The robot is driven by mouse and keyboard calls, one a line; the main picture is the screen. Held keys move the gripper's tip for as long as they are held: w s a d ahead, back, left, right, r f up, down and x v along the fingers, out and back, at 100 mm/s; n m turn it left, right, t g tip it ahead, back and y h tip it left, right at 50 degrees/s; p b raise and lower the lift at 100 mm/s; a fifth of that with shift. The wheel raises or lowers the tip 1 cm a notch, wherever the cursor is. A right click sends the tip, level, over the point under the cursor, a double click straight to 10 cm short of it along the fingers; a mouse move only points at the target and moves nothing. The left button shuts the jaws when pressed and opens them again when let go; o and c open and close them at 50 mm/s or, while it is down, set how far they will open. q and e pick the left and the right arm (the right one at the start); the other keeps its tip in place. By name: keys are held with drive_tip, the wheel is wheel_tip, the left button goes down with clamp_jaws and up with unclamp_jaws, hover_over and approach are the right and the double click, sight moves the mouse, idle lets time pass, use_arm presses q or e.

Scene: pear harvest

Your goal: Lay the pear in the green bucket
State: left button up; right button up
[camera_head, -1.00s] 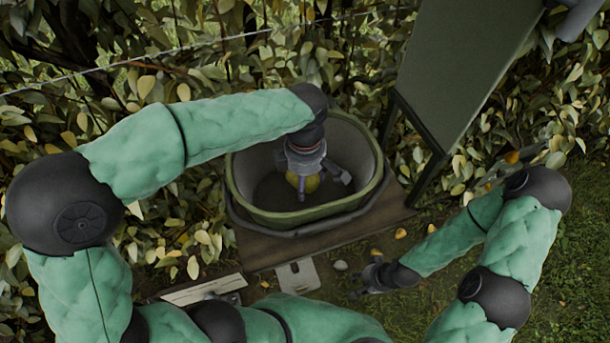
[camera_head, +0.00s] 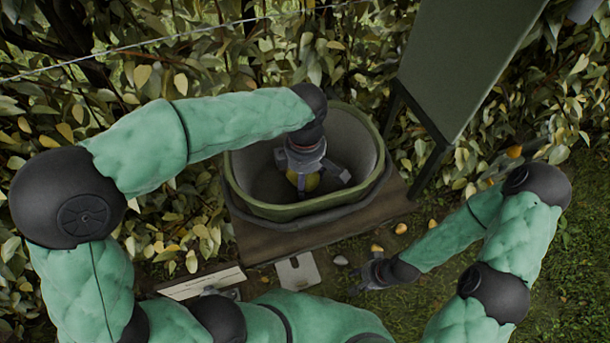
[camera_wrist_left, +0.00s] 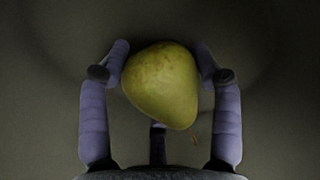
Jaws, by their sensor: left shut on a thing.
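The pear (camera_wrist_left: 162,84) is yellow-green and held between the fingers of my left gripper (camera_wrist_left: 160,75) in the left wrist view. In the head view, my left gripper (camera_head: 305,178) points down inside the mouth of the green bucket (camera_head: 262,213), with the pear (camera_head: 309,182) partly hidden behind its fingers. The bucket is oval, with a green rim and a grey inside. I cannot tell whether the pear touches the bucket floor. My right gripper (camera_head: 368,277) is low beside the bucket's board, apart from it; its fingers look spread and empty.
The bucket stands on a brown board (camera_head: 285,243). A dark green panel (camera_head: 465,60) on legs stands at its right. Leafy hedge (camera_head: 180,60) lies behind, with a wire across it. Small yellow fruits or leaves (camera_head: 400,228) and a grey stone (camera_head: 341,260) lie on the ground in front.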

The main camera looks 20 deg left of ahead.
use_arm(q)
drive_tip(key=shift+f, duration=0.4)
idle(0.5)
drive_tip(key=o, duration=1.3)
drive_tip(key=shift+o, duration=0.2)
wheel_tip(320, 180, up, 12)
drive_tip(key=shift+r, duration=0.1)
